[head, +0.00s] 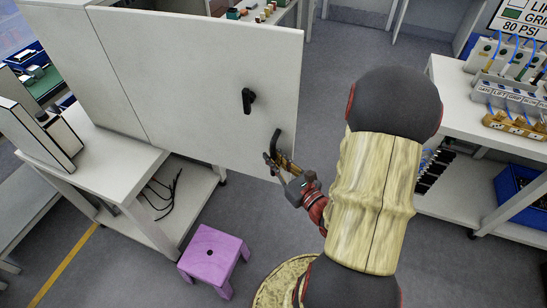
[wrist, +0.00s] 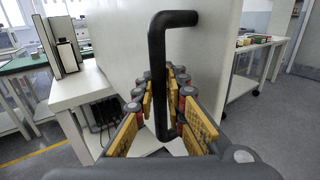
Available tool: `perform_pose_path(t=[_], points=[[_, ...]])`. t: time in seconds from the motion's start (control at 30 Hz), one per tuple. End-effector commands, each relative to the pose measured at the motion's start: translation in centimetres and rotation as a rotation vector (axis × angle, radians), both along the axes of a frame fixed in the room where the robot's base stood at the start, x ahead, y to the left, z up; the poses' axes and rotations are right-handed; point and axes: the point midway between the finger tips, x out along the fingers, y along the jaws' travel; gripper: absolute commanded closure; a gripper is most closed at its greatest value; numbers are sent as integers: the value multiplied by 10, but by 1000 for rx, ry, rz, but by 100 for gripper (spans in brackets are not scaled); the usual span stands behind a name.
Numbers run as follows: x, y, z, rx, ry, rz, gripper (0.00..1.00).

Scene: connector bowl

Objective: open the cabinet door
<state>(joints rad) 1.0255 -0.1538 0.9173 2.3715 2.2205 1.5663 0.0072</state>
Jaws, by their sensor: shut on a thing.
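The cabinet door (head: 210,70) is a large white panel in the upper left of the head view; a vertical seam divides it from another white panel (head: 60,45) on its left. Near its lower right corner is a black bar handle (head: 275,138). My gripper (head: 277,163) is shut on this handle, coming from the lower right. In the wrist view the bent black handle (wrist: 157,60) runs down between the yellow-padded fingers, in front of the white door (wrist: 215,50). The exact finger contact is partly hidden. I cannot tell how far the door stands from closed.
A black latch (head: 248,100) sits on the door above the handle. A purple stool (head: 214,258) stands on the floor below. A white table (head: 110,165) is at left, and a workbench (head: 465,100) with connectors is at right. Grey floor is clear between the door and the workbench.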

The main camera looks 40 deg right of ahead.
Motion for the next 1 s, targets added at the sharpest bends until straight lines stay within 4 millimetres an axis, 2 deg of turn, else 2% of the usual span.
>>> perform_pose_path(t=[0.03, 0.07, 0.37, 0.77, 1.0], points=[[0, -1, 1, -2, -2, -1, 100], [0, -1, 1, -2, -2, -1, 87], [0, 0, 0, -1, -1, 0, 70], [-4, -1, 0, 0, 0, -2, 70], [-25, 0, 0, -1, -1, -6, 70]])
